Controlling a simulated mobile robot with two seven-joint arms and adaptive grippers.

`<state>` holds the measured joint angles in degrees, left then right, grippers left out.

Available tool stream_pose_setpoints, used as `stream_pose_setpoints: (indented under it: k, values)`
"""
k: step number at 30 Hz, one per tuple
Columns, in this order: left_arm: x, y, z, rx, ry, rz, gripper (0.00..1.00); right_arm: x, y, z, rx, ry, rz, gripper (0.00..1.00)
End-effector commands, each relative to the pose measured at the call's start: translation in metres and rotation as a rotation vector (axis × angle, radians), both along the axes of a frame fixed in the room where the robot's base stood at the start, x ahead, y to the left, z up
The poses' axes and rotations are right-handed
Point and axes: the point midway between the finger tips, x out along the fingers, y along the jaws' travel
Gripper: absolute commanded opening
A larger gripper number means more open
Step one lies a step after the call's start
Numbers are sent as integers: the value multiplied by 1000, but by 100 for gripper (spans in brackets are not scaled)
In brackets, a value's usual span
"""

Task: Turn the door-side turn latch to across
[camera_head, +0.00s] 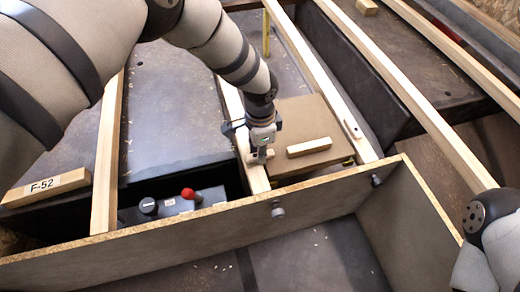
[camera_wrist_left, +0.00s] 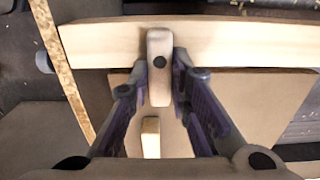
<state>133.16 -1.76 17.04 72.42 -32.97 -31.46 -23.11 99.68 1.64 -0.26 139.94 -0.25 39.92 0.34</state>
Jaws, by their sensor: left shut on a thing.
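My left gripper (camera_head: 261,156) reaches down to a light wooden beam (camera_head: 230,100) at the left edge of a brown panel (camera_head: 300,112). In the left wrist view my left gripper (camera_wrist_left: 161,75) is shut on a small wooden turn latch (camera_wrist_left: 159,50) with a dark pivot dot. That latch lies crosswise to the beam, one end over the panel. A second turn latch (camera_head: 352,128) sits on the beam right of the panel and lies roughly along that beam. I cannot tell from the pictures which one is door-side. My right gripper is out of view.
A wooden block (camera_head: 310,147) lies on the panel. A low board wall (camera_head: 180,228) with round knobs runs in front. A box with a red knob (camera_head: 188,194) and a block marked F-52 (camera_head: 45,187) are at the left. Dark wheel arches flank the beams.

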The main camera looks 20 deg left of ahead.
Motion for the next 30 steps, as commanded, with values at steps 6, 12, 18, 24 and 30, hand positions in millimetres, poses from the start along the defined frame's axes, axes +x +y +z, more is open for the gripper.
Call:
stream_pose_setpoints:
  k: [6, 12, 18, 24, 30]
  values:
    - [-1, 1, 0, 2, 1, -7, 0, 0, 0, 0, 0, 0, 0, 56]
    - [-1, 1, 0, 3, 2, -7, 27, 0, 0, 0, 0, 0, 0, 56]
    - [0, 0, 0, 2, 1, -5, 38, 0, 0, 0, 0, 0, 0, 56]
    - [0, 0, 6, 1, -1, -4, 38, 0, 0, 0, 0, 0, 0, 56]
    - [1, 0, 55, 0, -4, -5, 38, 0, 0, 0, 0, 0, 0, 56]
